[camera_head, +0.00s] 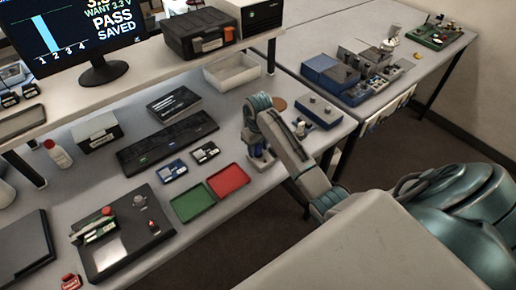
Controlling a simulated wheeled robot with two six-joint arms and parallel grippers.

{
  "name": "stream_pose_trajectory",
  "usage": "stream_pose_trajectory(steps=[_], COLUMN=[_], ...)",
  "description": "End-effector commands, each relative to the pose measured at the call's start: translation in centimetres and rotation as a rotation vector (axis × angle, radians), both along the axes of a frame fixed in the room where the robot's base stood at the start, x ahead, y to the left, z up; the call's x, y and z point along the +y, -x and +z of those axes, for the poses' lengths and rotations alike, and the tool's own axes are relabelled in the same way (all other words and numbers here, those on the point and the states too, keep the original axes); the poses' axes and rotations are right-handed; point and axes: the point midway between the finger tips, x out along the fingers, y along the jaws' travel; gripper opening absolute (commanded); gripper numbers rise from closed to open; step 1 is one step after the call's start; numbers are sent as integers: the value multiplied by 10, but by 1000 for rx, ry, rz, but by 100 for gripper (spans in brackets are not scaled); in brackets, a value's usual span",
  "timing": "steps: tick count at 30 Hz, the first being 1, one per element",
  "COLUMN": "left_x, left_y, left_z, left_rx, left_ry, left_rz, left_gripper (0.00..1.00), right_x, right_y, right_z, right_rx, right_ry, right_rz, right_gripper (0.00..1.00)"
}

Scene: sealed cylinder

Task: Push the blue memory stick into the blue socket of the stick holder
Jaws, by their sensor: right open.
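My right arm comes in from the right, and its gripper (260,153) points down at the right part of the bench. The gripper is open, with its blue fingers low over a small grey block (262,163). This block may be the stick holder; the gripper and wrist hide most of it. I cannot make out the blue memory stick or the blue socket, and cannot tell whether the fingers touch anything. My left gripper is not in view.
A green tray (193,204) and a red tray (228,181) lie left of the gripper. A blue module (173,170) and a black module (205,153) lie behind them. A blue box (320,111) stands right of my wrist. A black keyboard (166,140) lies farther left.

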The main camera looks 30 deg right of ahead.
Motion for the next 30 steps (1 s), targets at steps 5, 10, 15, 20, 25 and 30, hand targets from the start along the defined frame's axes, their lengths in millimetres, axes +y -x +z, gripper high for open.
stream_pose_trajectory(steps=[5, 10, 15, 20, 25, 30], left_x=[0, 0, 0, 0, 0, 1], left_y=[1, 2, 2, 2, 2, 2], left_z=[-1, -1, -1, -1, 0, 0], left_rx=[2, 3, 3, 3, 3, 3], left_ry=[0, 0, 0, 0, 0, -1], left_rz=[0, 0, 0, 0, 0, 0], left_gripper=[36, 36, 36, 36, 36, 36], right_x=[0, 0, 0, 0, 0, 0], right_y=[0, 0, 0, 0, 0, 0], right_z=[0, 0, 0, 0, 0, 3], right_rx=[0, 0, 0, 0, 0, -1], right_ry=[0, 0, 0, 0, 0, 0], right_rz=[0, 0, 0, 0, 0, 0], right_gripper=[45, 45, 45, 14, 0, 0])
